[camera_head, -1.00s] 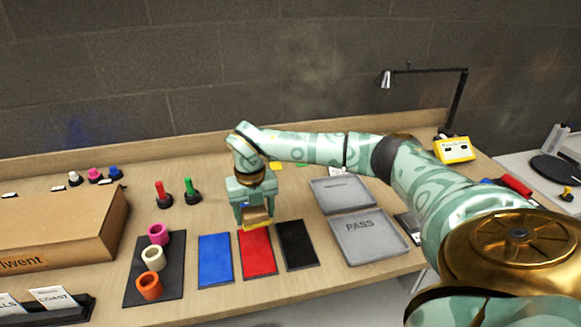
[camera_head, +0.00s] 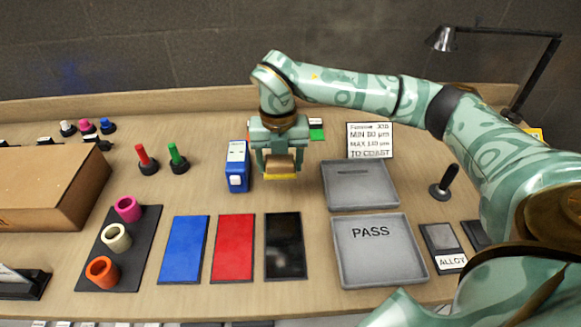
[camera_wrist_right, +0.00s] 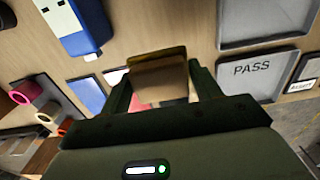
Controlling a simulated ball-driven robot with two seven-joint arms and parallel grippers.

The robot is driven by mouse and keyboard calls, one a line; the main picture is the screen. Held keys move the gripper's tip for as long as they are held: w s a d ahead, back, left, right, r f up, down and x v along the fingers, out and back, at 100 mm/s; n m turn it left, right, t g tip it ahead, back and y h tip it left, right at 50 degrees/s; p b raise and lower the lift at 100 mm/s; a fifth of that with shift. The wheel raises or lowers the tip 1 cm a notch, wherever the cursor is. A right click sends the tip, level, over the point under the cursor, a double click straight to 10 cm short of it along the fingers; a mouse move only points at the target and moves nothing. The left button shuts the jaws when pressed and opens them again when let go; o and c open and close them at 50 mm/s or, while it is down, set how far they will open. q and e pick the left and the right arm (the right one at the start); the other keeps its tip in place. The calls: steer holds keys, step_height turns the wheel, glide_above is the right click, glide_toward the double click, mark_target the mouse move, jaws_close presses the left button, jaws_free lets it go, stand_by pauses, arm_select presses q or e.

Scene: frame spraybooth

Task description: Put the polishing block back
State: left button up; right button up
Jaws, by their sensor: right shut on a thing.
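My right gripper (camera_head: 279,166) is shut on the polishing block, a small tan block with a yellow lower layer (camera_head: 279,175). It holds the block over the wooden bench, just behind the black panel (camera_head: 284,240) and to the right of the blue and white gauge (camera_head: 237,165). In the right wrist view the block (camera_wrist_right: 160,78) sits between the two fingers. The gap between block and bench is hard to judge. My left gripper is not in view.
Blue (camera_head: 184,248) and red (camera_head: 233,247) panels lie beside the black one. Grey trays, one marked PASS (camera_head: 378,262), lie to the right, with a sign (camera_head: 370,140) behind. Coloured rings stand on a dark mat (camera_head: 142,245) at left. Red and green stamps (camera_head: 178,158) stand further back.

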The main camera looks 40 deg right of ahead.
steer(key=w+d+f+b, duration=0.1)
steer(key=w+d+f, duration=0.1)
steer(key=w+d+f+b, duration=0.1)
steer(key=w+d+f, duration=0.1)
steer(key=f, duration=0.1)
steer(key=w+d+f+b, duration=0.1)
steer(key=w+d+f, duration=0.1)
steer(key=shift+w+d+f, duration=0.15)
steer(key=shift+w+f, duration=0.1)
steer(key=shift+w+d+f, duration=0.1)
steer(key=shift+d+f, duration=0.05)
steer(key=shift+f, duration=0.1)
step_height(320, 180, down, 4)
steer(key=shift+w+d+r+b, duration=0.15)
steer(key=shift+r+b, duration=0.05)
steer(key=shift+b, duration=0.7)
steer(key=shift+r, duration=0.15)
steer(key=o, duration=1)
steer(key=shift+o, duration=0.2)
